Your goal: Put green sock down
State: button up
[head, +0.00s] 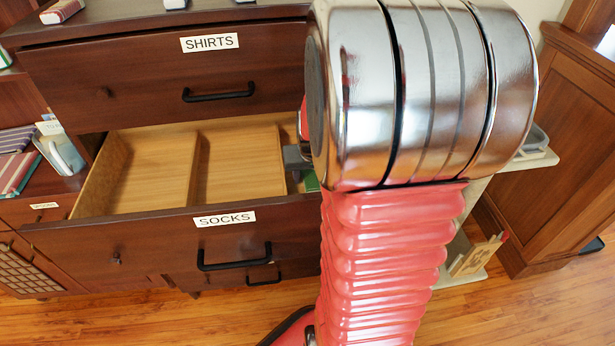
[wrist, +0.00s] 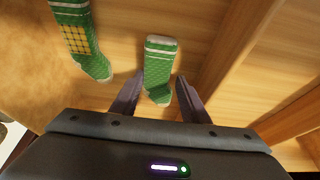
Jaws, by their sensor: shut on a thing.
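A plain green sock (wrist: 160,68) with a white-striped cuff is between the fingers of my gripper (wrist: 161,84) in the wrist view. My gripper is shut on it, though the fingers look spaced apart. A second green sock (wrist: 82,42) with a yellow checked patch lies to the left on the wooden drawer floor. In the head view the open drawer labelled SOCKS (head: 150,238) shows; my arm covers its right end. A grey part of my gripper (head: 297,157) shows there beside a small green patch. I cannot tell whether the held sock touches the floor.
Wooden dividers (head: 194,170) split the drawer; the two visible left compartments look empty. The closed SHIRTS drawer (head: 130,85) is directly above. A low shelf with a grey tray (head: 535,140) stands at the right.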

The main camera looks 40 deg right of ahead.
jog(key=shift+f, duration=0.3)
jog(key=shift+f, duration=0.1)
jog(key=o, duration=1.1)
jog(key=v, duration=1.2)
